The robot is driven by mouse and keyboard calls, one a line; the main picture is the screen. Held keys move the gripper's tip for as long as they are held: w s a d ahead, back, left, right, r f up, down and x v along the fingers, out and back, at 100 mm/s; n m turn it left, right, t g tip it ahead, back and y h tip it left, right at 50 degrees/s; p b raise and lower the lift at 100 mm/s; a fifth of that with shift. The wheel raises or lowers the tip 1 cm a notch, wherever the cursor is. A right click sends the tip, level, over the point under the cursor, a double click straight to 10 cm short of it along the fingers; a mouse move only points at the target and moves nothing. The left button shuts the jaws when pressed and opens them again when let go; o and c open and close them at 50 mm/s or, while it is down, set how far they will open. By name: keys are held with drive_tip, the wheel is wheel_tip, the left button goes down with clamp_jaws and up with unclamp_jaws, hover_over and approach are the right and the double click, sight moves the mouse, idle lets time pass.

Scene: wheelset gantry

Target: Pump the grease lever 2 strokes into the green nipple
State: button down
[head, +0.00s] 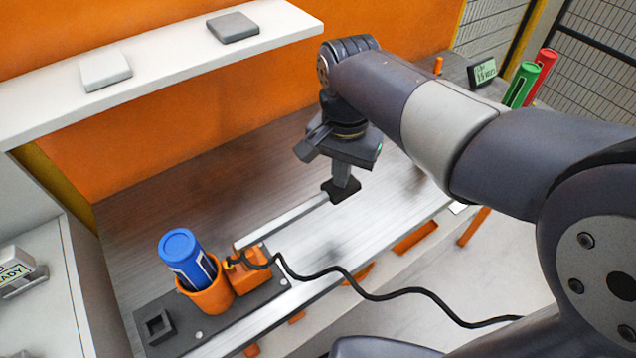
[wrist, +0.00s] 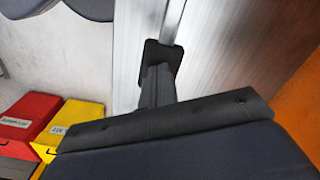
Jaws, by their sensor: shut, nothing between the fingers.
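The grease lever (head: 285,222) is a pale metal bar running from an orange pump block (head: 250,278) to a black end grip (head: 348,190). Its bar and black grip (wrist: 163,54) also show in the wrist view. My gripper (head: 341,182) is shut and empty, pointing down with its fingertips at the black grip; whether they touch it I cannot tell. In the wrist view my gripper (wrist: 158,78) shows right by the grip. A black hose (head: 375,293) runs from the pump block to the right. I see no green nipple in either view.
A blue cartridge (head: 186,258) stands in an orange cup beside the pump. Green (head: 521,84) and red (head: 546,66) cartridges stand at the back right near a small display (head: 482,72). A white shelf (head: 160,57) overhangs the bench. Red (wrist: 25,118) and yellow (wrist: 75,122) bins show too.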

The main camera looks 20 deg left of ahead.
wheel_tip(320, 180, up, 8)
drive_tip(key=p, duration=0.6)
drive_tip(key=shift+f, duration=0.15)
drive_tip(key=shift+p, duration=0.3)
